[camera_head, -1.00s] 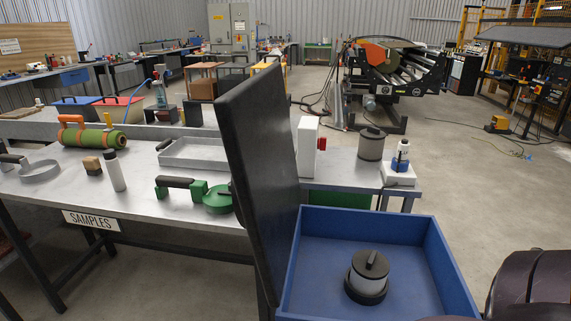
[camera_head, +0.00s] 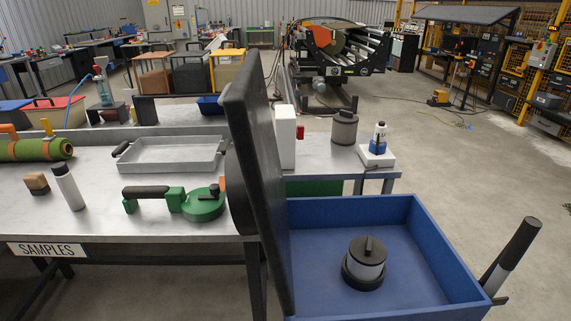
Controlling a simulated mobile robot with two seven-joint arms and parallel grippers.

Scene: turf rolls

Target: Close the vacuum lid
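A blue open-topped box (camera_head: 452,258) stands at the lower right. Its dark lid (camera_head: 262,190) stands nearly upright along the box's left side, so the box is open. A grey canister with a black base and black knob (camera_head: 366,264) sits inside on the box floor. A black handle on a grey stem (camera_head: 515,255) stands tilted beside the box's right wall; I cannot tell whether it is fixed to it. A dark rounded part (camera_head: 238,192) shows behind the lid's left edge, mostly hidden. Neither of my grippers can be made out.
The metal table (camera_head: 110,228) at left holds a green-and-black tool (camera_head: 185,200), a shallow tray (camera_head: 172,154), a white bottle (camera_head: 68,187) and a green roll (camera_head: 36,149). A grey canister (camera_head: 344,127) and a small bottle (camera_head: 379,138) stand behind the box. Open floor lies to the right.

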